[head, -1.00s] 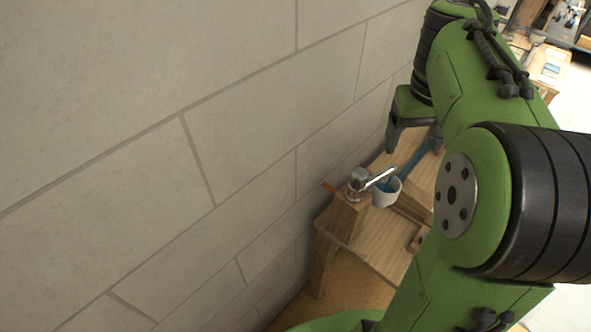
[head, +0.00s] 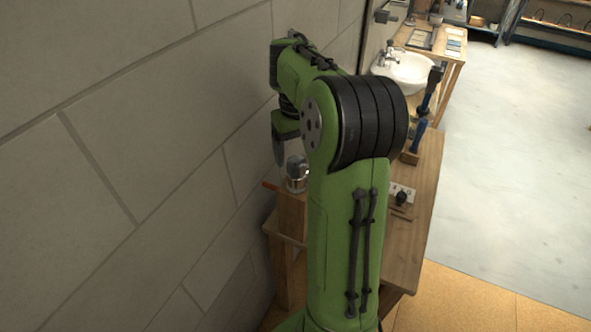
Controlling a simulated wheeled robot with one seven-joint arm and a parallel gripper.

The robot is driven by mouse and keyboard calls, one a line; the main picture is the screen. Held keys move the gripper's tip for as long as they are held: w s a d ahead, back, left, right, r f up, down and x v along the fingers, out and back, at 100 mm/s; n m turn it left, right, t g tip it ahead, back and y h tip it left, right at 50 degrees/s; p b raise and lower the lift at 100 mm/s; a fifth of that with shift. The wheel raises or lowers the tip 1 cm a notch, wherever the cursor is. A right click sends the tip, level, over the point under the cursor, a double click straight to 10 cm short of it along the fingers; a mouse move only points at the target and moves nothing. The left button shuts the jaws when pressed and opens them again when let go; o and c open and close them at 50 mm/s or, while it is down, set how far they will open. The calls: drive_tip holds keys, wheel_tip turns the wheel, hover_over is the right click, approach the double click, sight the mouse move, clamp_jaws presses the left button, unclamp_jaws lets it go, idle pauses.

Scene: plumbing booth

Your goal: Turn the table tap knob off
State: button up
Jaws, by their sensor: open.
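The silver table tap (head: 297,170) stands on a wooden block (head: 291,215) at the near end of the wooden table, close to the wall. A small orange-red piece (head: 270,186) sticks out to its left. The right side of the tap is hidden behind my arm. My gripper (head: 279,152) is open, just above and to the left of the tap, with a dark finger pointing down. I cannot tell whether it touches the tap. The other finger is not clearly visible.
The grey block wall (head: 170,150) runs close along the left. The table (head: 425,190) also holds a socket plate with a black plug (head: 400,197) and blue-handled tools (head: 424,112). A white basin (head: 404,72) is farther back. The floor at right is clear.

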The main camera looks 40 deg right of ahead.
sight(297, 159)
wheel_tip(297, 159, down, 4)
drive_tip(key=shift+r+b, duration=0.25)
drive_tip(key=shift+b, duration=0.15)
drive_tip(key=c, duration=1)
drive_tip(key=shift+m, duration=0.3)
drive_tip(key=m+b, duration=0.1)
drive_tip(key=m, duration=0.5)
drive_tip(key=m+b, duration=0.1)
drive_tip(key=m, duration=0.4)
drive_tip(key=shift+r+m, duration=0.1)
drive_tip(key=shift+m, duration=0.3)
